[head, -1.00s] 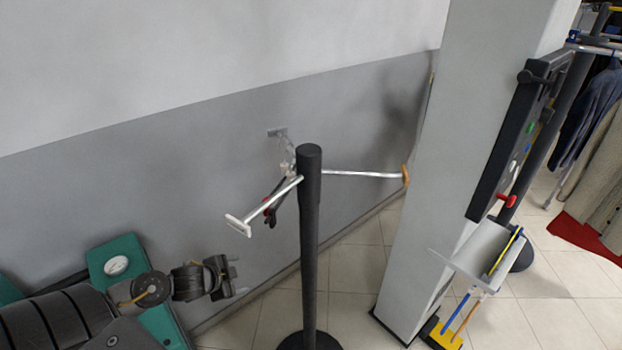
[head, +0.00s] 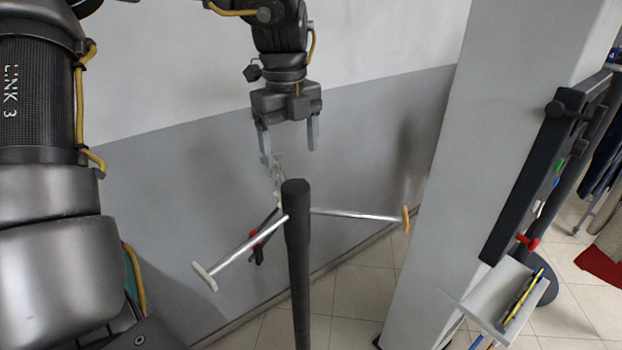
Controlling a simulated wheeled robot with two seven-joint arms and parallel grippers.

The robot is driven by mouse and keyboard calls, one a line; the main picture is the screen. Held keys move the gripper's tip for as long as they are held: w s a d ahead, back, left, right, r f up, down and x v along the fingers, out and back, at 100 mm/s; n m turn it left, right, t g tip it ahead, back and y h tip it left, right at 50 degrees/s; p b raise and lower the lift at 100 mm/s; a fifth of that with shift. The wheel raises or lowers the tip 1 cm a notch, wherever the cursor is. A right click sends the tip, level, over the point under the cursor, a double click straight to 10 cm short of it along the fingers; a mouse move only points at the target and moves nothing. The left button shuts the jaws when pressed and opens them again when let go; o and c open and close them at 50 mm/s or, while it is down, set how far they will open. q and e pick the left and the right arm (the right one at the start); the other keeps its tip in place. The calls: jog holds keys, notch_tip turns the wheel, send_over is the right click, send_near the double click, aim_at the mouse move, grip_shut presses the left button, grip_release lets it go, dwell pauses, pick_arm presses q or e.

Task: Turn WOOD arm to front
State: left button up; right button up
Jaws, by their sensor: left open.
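A dark upright post (head: 298,260) stands in the middle of the head view with thin silver arms at its top. The arm with the tan wood-coloured end (head: 406,219) points right, toward the pillar. Another arm, with a white end (head: 204,277), points to the lower left. A third arm with a clear-looking end (head: 277,172) points toward the wall, partly hidden behind the post. My left gripper (head: 289,140) is open and empty, fingers down, above and behind the post top. It is apart from the wood arm. My right gripper is not in view.
A pale pillar (head: 450,170) stands close beyond the wood end. The grey wall (head: 370,130) is behind the post. A dark board stand (head: 540,170) with a small tray (head: 505,295) is at right. A red and black thing (head: 256,243) shows behind the post.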

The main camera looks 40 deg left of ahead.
aim_at(295, 184)
pick_arm(q)
jog(key=shift+w+d+r, duration=0.2)
jog(key=shift+w+d, duration=0.25)
jog(key=shift+w, duration=0.2)
jog(key=shift+s+a, duration=0.1)
jog(key=shift+s, duration=0.15)
jog(key=shift+s+a+f, duration=0.1)
jog(key=shift+s+f, duration=0.3)
jog(key=shift+f, duration=0.2)
jog(key=shift+s+f, duration=0.4)
jog(key=shift+f, duration=0.15)
jog(key=f, duration=0.1)
jog(key=f+p, duration=0.1)
jog(key=f, duration=0.1)
jog(key=shift+w, duration=0.4)
notch_tip(295, 184, down, 4)
jog(key=shift+r+p, duration=0.1)
jog(key=shift+p, duration=0.55)
jog(key=shift+f, duration=0.65)
jog(key=c, duration=1.3)
jog(key=shift+c, duration=0.3)
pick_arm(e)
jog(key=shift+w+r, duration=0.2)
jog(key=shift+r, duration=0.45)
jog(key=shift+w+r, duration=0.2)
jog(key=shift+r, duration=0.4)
